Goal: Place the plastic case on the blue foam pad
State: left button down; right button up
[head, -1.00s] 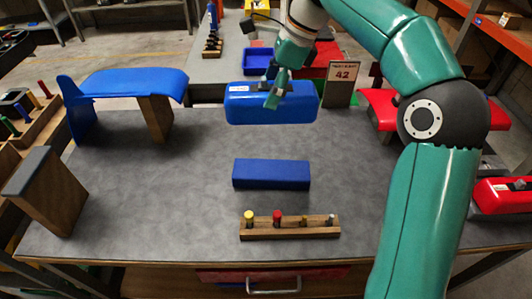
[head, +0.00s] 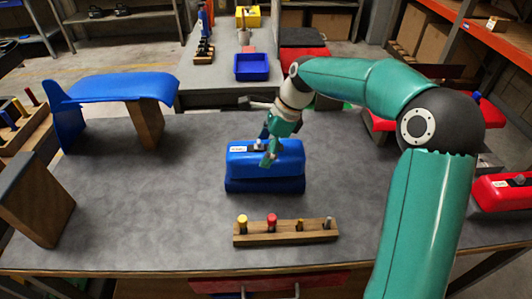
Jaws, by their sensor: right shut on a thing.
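The blue plastic case (head: 280,162) has a small white label and a knob on top. It is directly above the blue foam pad (head: 265,186), which shows as a darker blue block along its lower edge. Whether the case touches the pad or hovers just above it, I cannot tell. My right gripper (head: 267,157) is shut on the case at its top, by the knob. My left gripper is not in view.
A wooden rack (head: 286,232) with several coloured pegs stands in front of the pad. A blue curved panel (head: 118,87) on a wooden block is at the left. A red case (head: 503,191) lies at the right. Grey table surface is clear around the pad.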

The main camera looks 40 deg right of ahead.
jog(key=shift+f, duration=0.85)
jog(key=o, duration=1.2)
jog(key=shift+s, duration=0.1)
jog(key=shift+c, duration=0.2)
jog(key=p+v, duration=0.1)
jog(key=v, duration=1.1)
jog(key=shift+s, duration=0.15)
